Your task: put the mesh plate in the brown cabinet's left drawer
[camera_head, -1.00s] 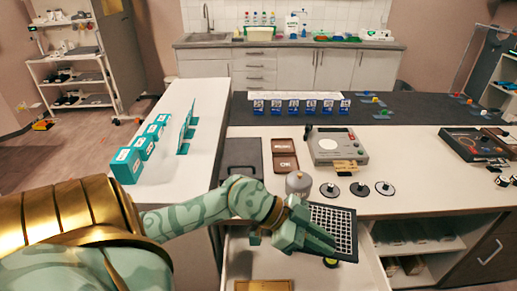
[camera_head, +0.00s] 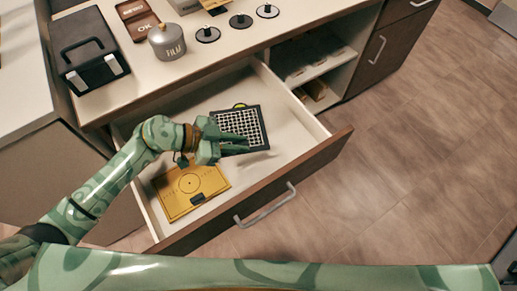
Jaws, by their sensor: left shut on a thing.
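The mesh plate (camera_head: 244,124) is a dark square frame with a white grid. My left gripper (camera_head: 236,143) is shut on its near left edge and holds it over the open drawer (camera_head: 291,134) of the brown cabinet (camera_head: 388,48). The plate lies within the drawer's outline; I cannot tell whether it touches the drawer's bottom. The drawer has pale inner walls, a brown front and a metal handle (camera_head: 266,206). My right gripper is out of view.
A yellow board (camera_head: 183,203) lies in the drawer's near left part. A yellow-green round thing (camera_head: 240,105) shows behind the plate. On the counter are a black case (camera_head: 90,55), a grey canister (camera_head: 166,41) and several black discs. Open shelves (camera_head: 318,62) are at the right.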

